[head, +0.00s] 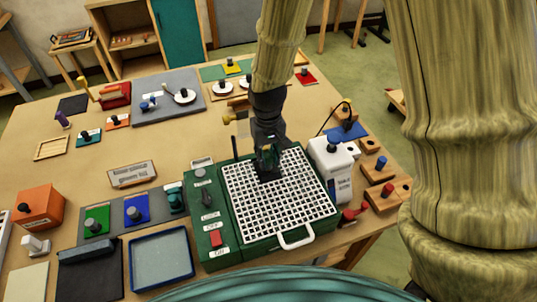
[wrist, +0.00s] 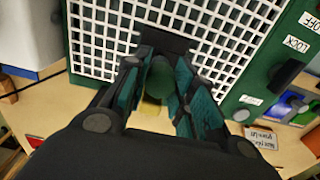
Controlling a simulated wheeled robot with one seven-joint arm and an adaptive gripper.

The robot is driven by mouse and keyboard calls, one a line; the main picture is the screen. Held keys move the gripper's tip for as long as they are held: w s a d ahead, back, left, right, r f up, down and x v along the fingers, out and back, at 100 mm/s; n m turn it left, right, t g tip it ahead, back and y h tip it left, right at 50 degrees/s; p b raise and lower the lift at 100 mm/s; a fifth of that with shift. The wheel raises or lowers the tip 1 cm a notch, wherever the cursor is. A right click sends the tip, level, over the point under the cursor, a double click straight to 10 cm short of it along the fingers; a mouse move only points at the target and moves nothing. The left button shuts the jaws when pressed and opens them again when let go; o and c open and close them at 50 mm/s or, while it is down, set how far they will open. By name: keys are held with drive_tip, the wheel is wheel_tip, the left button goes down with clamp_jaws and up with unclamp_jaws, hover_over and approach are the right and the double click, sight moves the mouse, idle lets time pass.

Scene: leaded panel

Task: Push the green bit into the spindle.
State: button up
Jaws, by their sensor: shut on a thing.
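My gripper (head: 268,172) reaches down over the white grid (head: 302,205) of the green machine (head: 222,228). In the wrist view, my gripper (wrist: 165,60) has its teal-padded fingers closed around a dark green rounded piece (wrist: 159,78), which looks like the green bit. The fingertips are close to the grid, beside a dark block (wrist: 165,40). I cannot tell whether this block is the spindle's surround. The spindle itself is not clearly visible, and the bit's lower end is hidden, so I cannot tell whether they touch.
The machine's front has a black knob (head: 207,198) and a red switch (head: 215,238). A white unit (head: 334,165) stands close on the right. A blue tray (head: 162,258) and green (head: 96,220) and blue (head: 137,209) pads lie to the left. Bare table shows behind the pads.

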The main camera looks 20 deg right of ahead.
sight(268, 155)
drive_tip(key=shift+f+b, duration=0.4)
drive_tip(key=shift+f, duration=0.65)
drive_tip(key=o, duration=1.1)
drive_tip(key=shift+r, duration=0.1)
drive_tip(key=shift+r, duration=5.95)
